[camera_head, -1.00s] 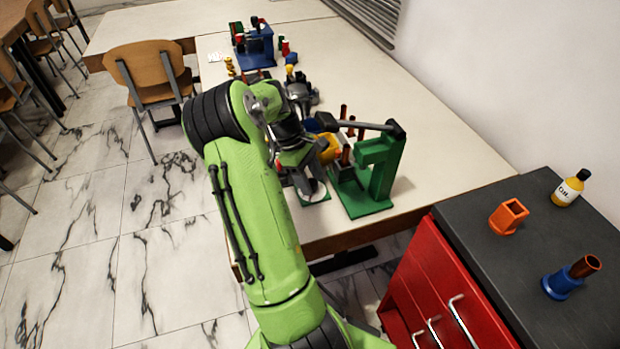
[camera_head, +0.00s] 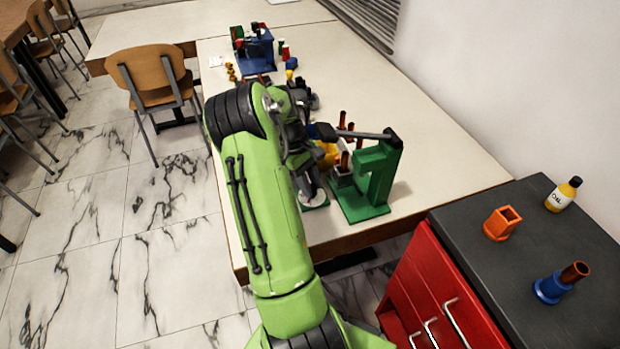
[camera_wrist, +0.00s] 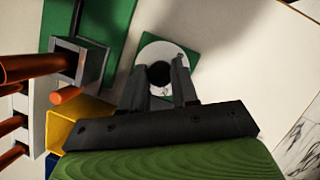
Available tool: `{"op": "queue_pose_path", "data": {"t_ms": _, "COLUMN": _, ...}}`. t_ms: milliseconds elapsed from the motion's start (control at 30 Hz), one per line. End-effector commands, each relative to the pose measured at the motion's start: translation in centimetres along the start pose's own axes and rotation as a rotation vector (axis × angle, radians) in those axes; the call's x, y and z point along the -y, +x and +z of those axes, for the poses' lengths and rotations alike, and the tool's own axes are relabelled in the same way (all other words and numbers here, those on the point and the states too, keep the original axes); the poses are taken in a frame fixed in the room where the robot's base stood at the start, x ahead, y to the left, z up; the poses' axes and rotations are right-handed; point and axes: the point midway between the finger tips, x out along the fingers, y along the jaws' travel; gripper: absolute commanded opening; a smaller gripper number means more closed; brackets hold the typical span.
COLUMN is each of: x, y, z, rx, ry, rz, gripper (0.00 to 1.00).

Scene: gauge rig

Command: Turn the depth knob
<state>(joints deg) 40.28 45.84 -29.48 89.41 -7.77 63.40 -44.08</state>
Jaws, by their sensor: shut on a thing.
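The depth knob (camera_wrist: 160,74) is a dark round knob in the middle of a white dial disc (camera_wrist: 152,52). The disc sits on a small green plate (camera_wrist: 186,62), whose edge also shows in the head view (camera_head: 318,204). My gripper (camera_wrist: 160,77) is over the dial, with one finger on each side of the knob, shut on it. In the head view my gripper (camera_head: 312,186) is partly hidden by my green arm, and the knob is hidden there. Any marks on the dial are too small to read.
A green stand (camera_head: 372,182) with a dark lever arm (camera_head: 362,134) stands close to the right. Copper-coloured pegs (camera_wrist: 30,66) and a yellow bin (camera_wrist: 76,124) are near my gripper. A red cabinet (camera_head: 440,285) stands in front; the table's right side (camera_head: 440,150) is clear.

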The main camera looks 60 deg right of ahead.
Motion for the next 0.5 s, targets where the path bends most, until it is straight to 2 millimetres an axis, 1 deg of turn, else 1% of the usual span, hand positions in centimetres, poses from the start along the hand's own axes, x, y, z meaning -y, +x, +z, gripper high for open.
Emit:
{"op": "queue_pose_path", "data": {"t_ms": 33, "x": -0.05, "y": -0.32, "z": 0.19, "rx": 0.001, "ry": 0.034, "rz": -0.017, "gripper": 0.00}}
{"op": "queue_pose_path", "data": {"t_ms": 300, "x": -0.19, "y": -0.22, "z": 0.17, "rx": 0.001, "ry": 0.227, "rz": -0.096, "gripper": 0.00}}
{"op": "queue_pose_path", "data": {"t_ms": 500, "x": -0.26, "y": -0.18, "z": 0.11, "rx": -0.001, "ry": 0.334, "rz": -0.139, "gripper": 0.00}}
